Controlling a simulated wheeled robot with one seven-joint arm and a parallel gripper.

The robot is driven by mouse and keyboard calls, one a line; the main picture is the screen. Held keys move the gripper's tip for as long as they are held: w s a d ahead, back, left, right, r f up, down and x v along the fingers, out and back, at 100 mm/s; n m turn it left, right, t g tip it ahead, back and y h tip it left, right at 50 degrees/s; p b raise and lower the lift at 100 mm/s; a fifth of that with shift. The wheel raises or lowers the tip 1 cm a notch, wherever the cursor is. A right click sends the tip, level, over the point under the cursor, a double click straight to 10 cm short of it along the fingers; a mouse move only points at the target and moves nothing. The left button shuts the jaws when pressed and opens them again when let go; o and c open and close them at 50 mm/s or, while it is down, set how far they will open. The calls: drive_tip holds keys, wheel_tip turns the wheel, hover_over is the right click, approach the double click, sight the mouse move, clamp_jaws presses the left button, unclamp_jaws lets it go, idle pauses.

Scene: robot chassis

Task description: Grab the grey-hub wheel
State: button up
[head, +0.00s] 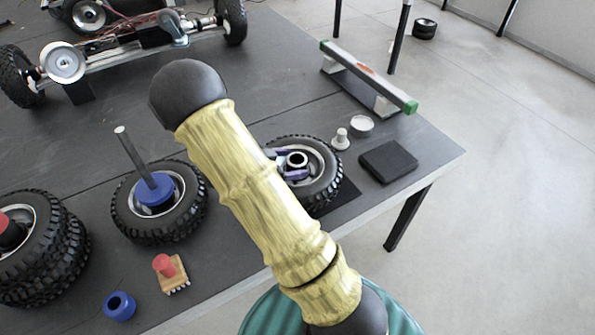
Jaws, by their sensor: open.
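The grey-hub wheel (327,172) lies flat near the right end of the dark table, a black knobbly tyre with a silvery rim and a grey ring at its centre. My arm crosses in front and hides its left part. My gripper (296,161) shows only as small purple fingers over the rim. They are open, one on each side of the grey hub ring. Whether they touch it I cannot tell. The rest of the gripper is hidden behind my arm.
A blue-hub wheel (125,214) with an upright rod and stacked red-hub wheels (60,262) stand left. A black block (388,161), a white knob (341,139) and a green-ended bar (365,76) are right. A vehicle chassis (120,47) fills the back left.

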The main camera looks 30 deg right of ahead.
drive_tip(key=shift+d+f, duration=0.3)
drive_tip(key=shift+d, duration=0.3)
drive_tip(key=shift+w, duration=0.1)
clamp_jaws()
drive_tip(key=shift+r, duration=0.15)
